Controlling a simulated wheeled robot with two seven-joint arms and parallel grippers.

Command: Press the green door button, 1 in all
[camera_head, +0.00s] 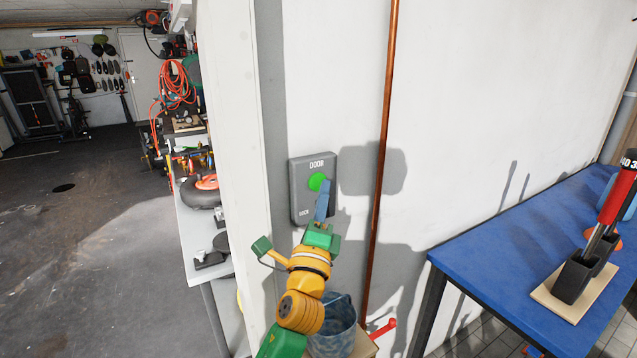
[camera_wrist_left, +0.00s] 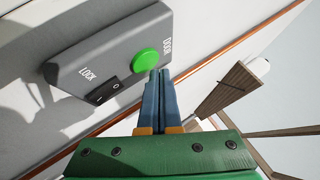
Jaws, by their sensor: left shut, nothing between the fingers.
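The green door button (camera_head: 317,182) is a round button on a grey wall box (camera_head: 300,205) marked DOOR and LOCK. The button also shows in the wrist view (camera_wrist_left: 146,61), beside the word DOOR. My left gripper (camera_head: 325,190) has its blue fingers shut together and empty. Its fingertips (camera_wrist_left: 160,74) are right at the button's lower edge in the head view; I cannot tell whether they touch it. My right gripper is not in view.
A black rocker switch (camera_wrist_left: 103,92) sits by the LOCK label on the same box. A copper pipe (camera_head: 385,150) runs up the wall to the right. A bucket (camera_head: 335,325) stands below. A blue-topped table (camera_head: 500,250) is at the right.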

